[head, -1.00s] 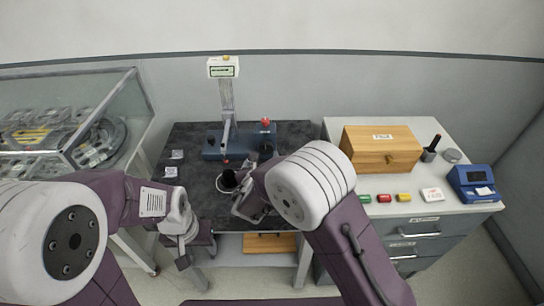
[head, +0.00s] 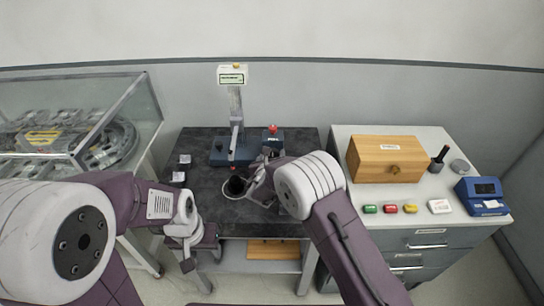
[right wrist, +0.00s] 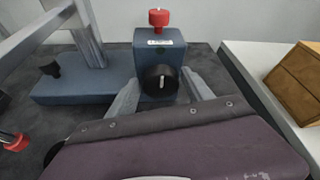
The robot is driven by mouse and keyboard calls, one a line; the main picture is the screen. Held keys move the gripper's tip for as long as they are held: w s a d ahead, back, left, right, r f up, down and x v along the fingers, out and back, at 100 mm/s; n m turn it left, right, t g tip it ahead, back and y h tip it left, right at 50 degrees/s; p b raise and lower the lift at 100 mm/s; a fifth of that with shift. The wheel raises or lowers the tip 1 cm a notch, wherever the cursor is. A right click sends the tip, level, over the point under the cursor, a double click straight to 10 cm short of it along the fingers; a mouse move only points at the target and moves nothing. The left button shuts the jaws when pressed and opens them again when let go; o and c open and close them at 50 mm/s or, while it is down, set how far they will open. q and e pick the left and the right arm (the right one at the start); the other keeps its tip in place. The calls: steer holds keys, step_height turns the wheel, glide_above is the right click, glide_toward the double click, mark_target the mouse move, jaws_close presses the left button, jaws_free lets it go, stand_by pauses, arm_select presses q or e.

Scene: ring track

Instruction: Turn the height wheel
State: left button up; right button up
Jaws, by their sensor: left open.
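The height wheel is a black round knob (right wrist: 160,83) with a white mark, on the front of a blue box (right wrist: 160,47). In the right wrist view it sits between the fingers of my right gripper (right wrist: 162,82). That gripper is open, one finger on each side, and I cannot tell whether either touches the knob. In the head view my right gripper (head: 264,164) is just in front of the blue box (head: 273,143), and the knob is hard to make out. My left gripper (head: 188,262) is open and empty, low before the table's left front edge.
The box has a red button (right wrist: 158,18) on top. Left of it stands a blue base (head: 222,152) with a column and display (head: 232,75). A black cup-like part (head: 235,186) is close to my right gripper. A cabinet with a wooden box (head: 385,160) stands at the right.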

steer(key=c, duration=0.9)
steer(key=shift+f+b, duration=0.2)
steer(key=shift+b, duration=0.4)
steer(key=shift+c, duration=0.2)
steer(key=m+y+b, duration=0.1)
steer(key=b, duration=0.5)
steer(key=m+y+b, duration=0.1)
steer(key=m+b, duration=0.1)
steer(key=b, duration=0.5)
steer(key=m+y+b, duration=0.1)
steer(key=m+b, duration=0.1)
steer(key=b, duration=0.4)
steer(key=shift+d+f+y+b, duration=0.15)
steer(key=shift+d+y+b, duration=0.15)
steer(key=shift+d+b, duration=0.1)
steer(key=shift+r+b, duration=0.25)
steer(key=shift+b, duration=0.55)
steer(key=shift+m, duration=0.3)
steer(key=shift+r, duration=0.1)
steer(key=o, duration=1.4)
steer(key=shift+c, duration=0.2)
steer(key=v, duration=0.9)
